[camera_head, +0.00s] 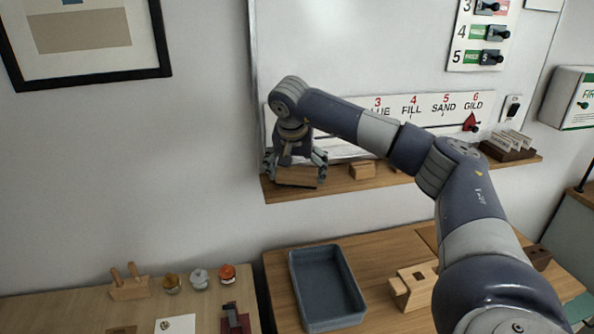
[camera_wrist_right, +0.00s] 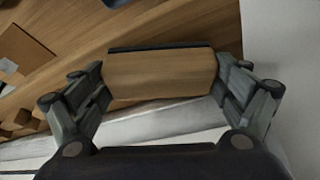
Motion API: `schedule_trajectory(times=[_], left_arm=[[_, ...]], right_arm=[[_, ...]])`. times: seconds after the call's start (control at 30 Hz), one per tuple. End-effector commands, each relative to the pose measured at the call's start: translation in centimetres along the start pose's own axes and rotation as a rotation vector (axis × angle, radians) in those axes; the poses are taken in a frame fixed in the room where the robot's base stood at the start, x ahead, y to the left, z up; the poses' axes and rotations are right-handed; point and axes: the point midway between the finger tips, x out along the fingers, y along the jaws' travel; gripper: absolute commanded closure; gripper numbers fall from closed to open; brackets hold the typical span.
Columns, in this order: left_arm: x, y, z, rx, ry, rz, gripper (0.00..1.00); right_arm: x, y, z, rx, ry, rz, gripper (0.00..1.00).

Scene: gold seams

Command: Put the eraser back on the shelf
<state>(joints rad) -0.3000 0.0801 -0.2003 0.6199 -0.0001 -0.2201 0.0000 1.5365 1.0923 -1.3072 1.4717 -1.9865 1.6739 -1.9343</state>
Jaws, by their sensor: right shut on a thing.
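The eraser (camera_head: 296,176) is a wooden block with a dark strip along one long edge. My right gripper (camera_head: 296,172) is shut on it at the left end of the wooden shelf (camera_head: 330,187), below the whiteboard. In the right wrist view the eraser (camera_wrist_right: 162,75) sits between the two fingers of the gripper (camera_wrist_right: 162,88), with the dark strip on its far edge. I cannot tell whether the eraser touches the shelf or is just above it. My left gripper is not in view.
A small wooden block (camera_head: 362,170) lies on the shelf to the right of the gripper. A card holder (camera_head: 508,152) stands at the shelf's right end. Below are a grey-blue tray (camera_head: 328,286) and a wooden block with a hole (camera_head: 413,286). A framed picture hangs at left.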

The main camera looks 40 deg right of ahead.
Motion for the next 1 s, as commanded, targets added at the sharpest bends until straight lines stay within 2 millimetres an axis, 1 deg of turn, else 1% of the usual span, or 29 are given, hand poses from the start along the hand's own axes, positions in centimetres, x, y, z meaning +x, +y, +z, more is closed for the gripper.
schedule_trajectory(times=[0.03, 0.07, 0.43, 0.57, 0.67, 0.83, 1.0], left_arm=[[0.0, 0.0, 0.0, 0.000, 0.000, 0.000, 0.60], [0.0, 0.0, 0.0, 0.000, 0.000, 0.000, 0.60], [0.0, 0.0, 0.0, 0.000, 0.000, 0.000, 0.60], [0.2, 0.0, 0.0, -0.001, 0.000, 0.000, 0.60], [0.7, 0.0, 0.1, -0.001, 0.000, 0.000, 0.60], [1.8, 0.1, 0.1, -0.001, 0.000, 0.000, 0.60], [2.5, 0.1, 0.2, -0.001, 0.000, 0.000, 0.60]], right_arm=[[0.2, 0.0, 0.1, 0.000, -0.001, 0.000, 0.06], [0.1, 0.0, 0.1, 0.000, 0.000, 0.000, 0.00], [0.1, 0.0, 0.0, 0.000, 0.000, 0.000, 0.00], [-0.5, -0.1, -0.1, 0.000, 0.001, -0.002, 0.00], [-1.7, -0.1, 0.0, 0.000, 0.002, -0.005, 0.00], [-5.3, -0.1, 0.1, 0.000, 0.003, -0.006, 0.00], [-8.9, -0.1, 0.0, 0.001, 0.002, -0.004, 0.00]])
